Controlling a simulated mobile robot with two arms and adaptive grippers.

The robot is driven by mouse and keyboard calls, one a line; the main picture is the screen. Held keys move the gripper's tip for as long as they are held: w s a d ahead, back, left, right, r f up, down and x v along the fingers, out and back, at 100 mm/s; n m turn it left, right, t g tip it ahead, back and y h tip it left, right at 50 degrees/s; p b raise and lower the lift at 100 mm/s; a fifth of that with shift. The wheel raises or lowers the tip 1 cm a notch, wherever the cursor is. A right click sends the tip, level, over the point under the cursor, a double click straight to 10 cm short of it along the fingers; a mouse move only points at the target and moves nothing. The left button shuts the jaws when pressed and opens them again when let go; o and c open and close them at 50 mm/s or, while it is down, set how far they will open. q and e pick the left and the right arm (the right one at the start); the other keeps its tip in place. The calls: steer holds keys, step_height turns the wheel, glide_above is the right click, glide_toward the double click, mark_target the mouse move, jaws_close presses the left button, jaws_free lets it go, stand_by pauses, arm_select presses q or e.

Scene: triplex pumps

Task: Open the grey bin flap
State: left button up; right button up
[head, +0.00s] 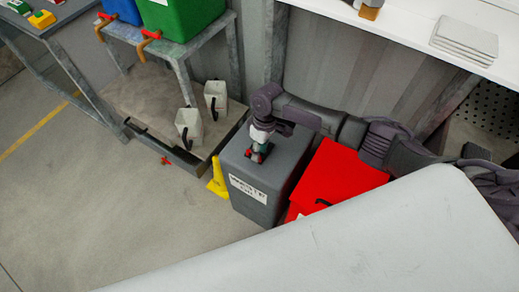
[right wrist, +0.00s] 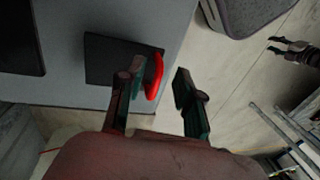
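The grey bin (head: 284,162) stands on the floor with a white label (head: 248,189) on its front. Its top also shows in the right wrist view (right wrist: 180,25). There, a dark square flap (right wrist: 105,62) with a red handle (right wrist: 155,76) is set in the top and looks closed. My right gripper (head: 259,152) is over the bin's top. In the right wrist view its fingers (right wrist: 160,92) are apart, with the red handle between them, closer to the left finger. Contact with the handle cannot be told.
A red bin (head: 335,180) stands close against the grey bin's right side. A yellow cone (head: 217,178) stands at its left. White jugs (head: 189,125) stand on a low platform behind left, under a rack with a green bin (head: 183,18). Floor at front left is clear.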

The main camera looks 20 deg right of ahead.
jaws_close()
stand_by(0.4)
